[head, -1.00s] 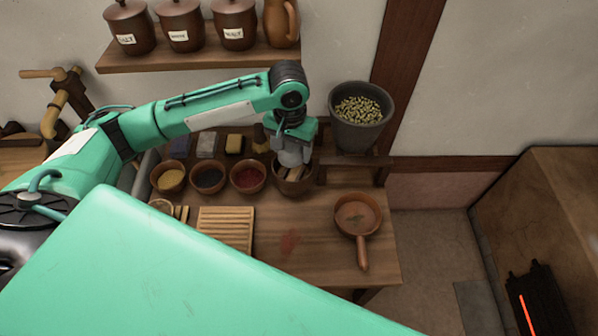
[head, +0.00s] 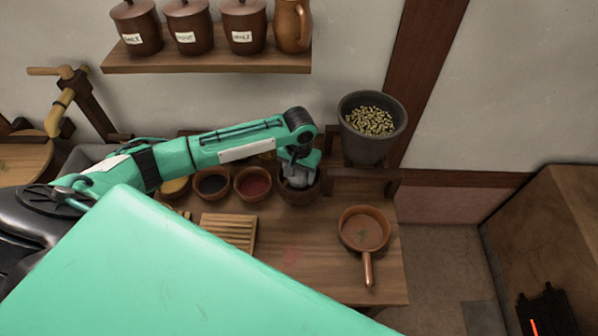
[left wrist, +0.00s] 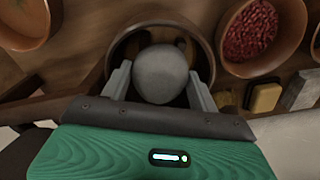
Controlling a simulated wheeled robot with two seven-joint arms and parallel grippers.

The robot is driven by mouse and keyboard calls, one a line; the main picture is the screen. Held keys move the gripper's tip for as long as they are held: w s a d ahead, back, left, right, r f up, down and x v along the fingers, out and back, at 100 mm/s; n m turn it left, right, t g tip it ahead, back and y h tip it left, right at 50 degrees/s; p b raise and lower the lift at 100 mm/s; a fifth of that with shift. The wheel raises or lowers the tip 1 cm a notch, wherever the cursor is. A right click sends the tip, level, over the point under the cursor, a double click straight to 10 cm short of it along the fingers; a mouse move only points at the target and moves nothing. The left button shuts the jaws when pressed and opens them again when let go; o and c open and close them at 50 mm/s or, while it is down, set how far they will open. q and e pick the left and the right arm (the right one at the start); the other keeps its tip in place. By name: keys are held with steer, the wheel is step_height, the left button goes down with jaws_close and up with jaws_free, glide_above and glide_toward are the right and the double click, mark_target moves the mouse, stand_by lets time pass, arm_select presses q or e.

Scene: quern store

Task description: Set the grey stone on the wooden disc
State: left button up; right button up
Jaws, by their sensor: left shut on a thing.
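The grey stone (left wrist: 162,74) is rounded and sits between the two fingers of my left gripper (left wrist: 160,88) in the left wrist view. The gripper is shut on it, at the mouth of a brown bowl (left wrist: 118,55). In the head view my left gripper (head: 298,183) points down into that bowl (head: 300,199) at the back of the table; the stone cannot be made out there. Brownish pieces show in the bowl behind the stone. I cannot make out the wooden disc for certain. My right gripper is not in view.
Bowls of dark and red contents (head: 252,184) stand left of the gripper. A grey pot of pellets (head: 372,125) stands close on its right. A slatted rack (head: 230,231) and a brown pan (head: 363,230) lie in front, with bare table (head: 300,255) between them.

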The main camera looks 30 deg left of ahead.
mark_target(299, 171)
arm_select(q)
steer(key=shift+f, duration=0.25)
steer(key=shift+w, duration=0.1)
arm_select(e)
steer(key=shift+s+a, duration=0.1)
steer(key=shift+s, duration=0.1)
arm_select(q)
steer(key=o, duration=1)
steer(key=shift+f, duration=0.1)
steer(key=shift+c, duration=0.2)
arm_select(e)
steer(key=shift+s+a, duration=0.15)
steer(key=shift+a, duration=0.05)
arm_select(q)
step_height(299, 171, up, 12)
steer(key=b, duration=0.1)
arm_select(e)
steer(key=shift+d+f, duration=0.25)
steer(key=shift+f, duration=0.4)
